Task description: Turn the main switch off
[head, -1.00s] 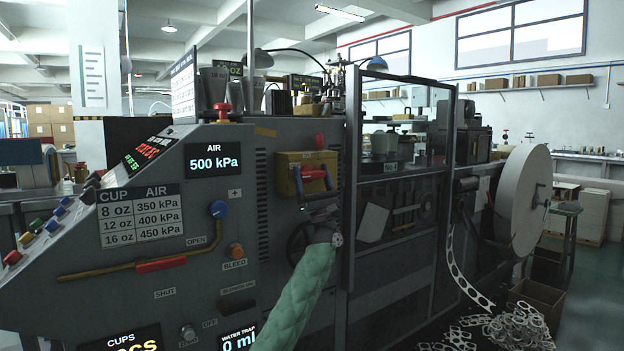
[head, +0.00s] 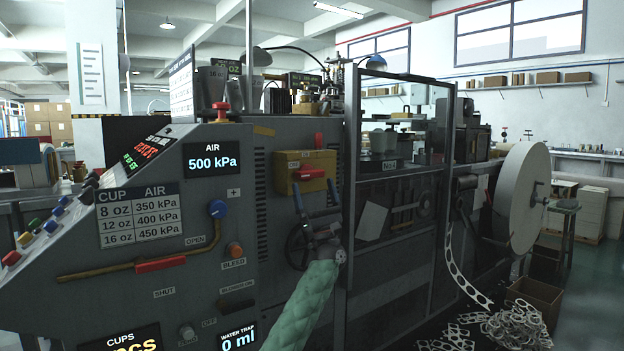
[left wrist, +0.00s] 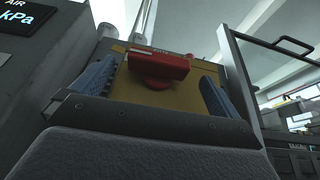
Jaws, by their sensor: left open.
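The main switch is a yellow box (head: 290,163) on the machine's grey front, with a red handle (head: 309,174) on its face. The red handle lies roughly crosswise. My left gripper (head: 316,197) is open and empty, just below the handle, with its blue fingers pointing up toward the box. In the left wrist view, the red handle (left wrist: 157,67) shows ahead in the space between the two spread fingers (left wrist: 155,88), with the yellow box (left wrist: 150,97) behind it. The small label on the box is too blurred to read. My right gripper is not in view.
A dark handwheel (head: 297,247) sits behind my left wrist. A framed guard door (head: 350,170) stands close to the right of the box.

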